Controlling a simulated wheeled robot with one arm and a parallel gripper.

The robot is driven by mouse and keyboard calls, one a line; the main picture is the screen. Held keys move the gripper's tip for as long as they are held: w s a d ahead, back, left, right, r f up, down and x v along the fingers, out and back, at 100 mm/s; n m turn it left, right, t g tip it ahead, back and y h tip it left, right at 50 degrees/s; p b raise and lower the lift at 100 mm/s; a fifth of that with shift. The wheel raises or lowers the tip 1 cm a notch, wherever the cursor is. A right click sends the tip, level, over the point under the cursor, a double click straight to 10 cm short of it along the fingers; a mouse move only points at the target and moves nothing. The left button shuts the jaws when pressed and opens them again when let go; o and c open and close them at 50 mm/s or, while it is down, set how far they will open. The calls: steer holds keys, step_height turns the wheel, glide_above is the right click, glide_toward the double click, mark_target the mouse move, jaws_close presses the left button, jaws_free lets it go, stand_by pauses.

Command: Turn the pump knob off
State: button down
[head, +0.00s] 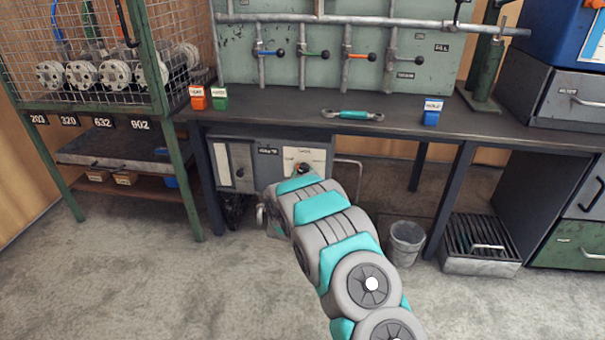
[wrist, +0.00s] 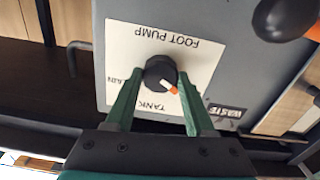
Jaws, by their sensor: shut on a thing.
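The pump knob (wrist: 160,75) is a dark round knob on a white plate (wrist: 190,45) marked FOOT PUMP, which reads upside down in the wrist view. Its white and orange pointer slants to the lower right there, near the word TANK. My gripper (wrist: 159,80) has its green fingers on either side of the knob and is shut on it. In the head view the grey pump box (head: 268,160) is under the bench, and my arm covers its lower right part. My fingers are hidden in that view.
A dark ball with an orange part (wrist: 285,17) stands close by at the upper right of the wrist view. The workbench (head: 300,105) overhangs the box. A bin (head: 406,240) stands on the floor right of my arm. The carpet at left is clear.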

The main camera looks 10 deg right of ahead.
stand_by(0.3)
steer(key=shift+c, duration=1.2)
jaws_free()
steer(key=shift+s+a, duration=0.25)
steer(key=shift+s, duration=0.25)
steer(key=v, duration=0.6)
steer(key=shift+s, duration=0.4)
